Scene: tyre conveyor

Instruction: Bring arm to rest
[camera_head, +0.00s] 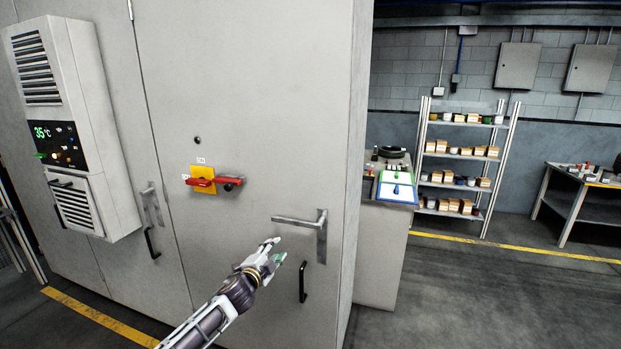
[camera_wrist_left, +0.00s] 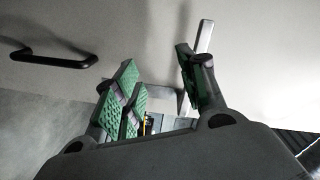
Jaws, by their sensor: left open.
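My left gripper (camera_head: 275,251) is in front of the grey cabinet door (camera_head: 250,90) in the head view, just below and left of a metal lever handle (camera_head: 318,232). In the left wrist view the gripper (camera_wrist_left: 160,92) shows its green-padded fingers spread apart, with nothing held between them. The metal handle (camera_wrist_left: 204,36) shows behind the fingers there; whether they touch it I cannot tell. My right gripper is not in view.
A black pull handle (camera_head: 302,282) is on the door, right of my gripper. A red rotary switch (camera_head: 203,183) on a yellow plate is above left. A cooling unit (camera_head: 75,120) juts out at left. Shelves (camera_head: 462,160) and a workbench (camera_head: 585,180) stand at right, with open floor before them.

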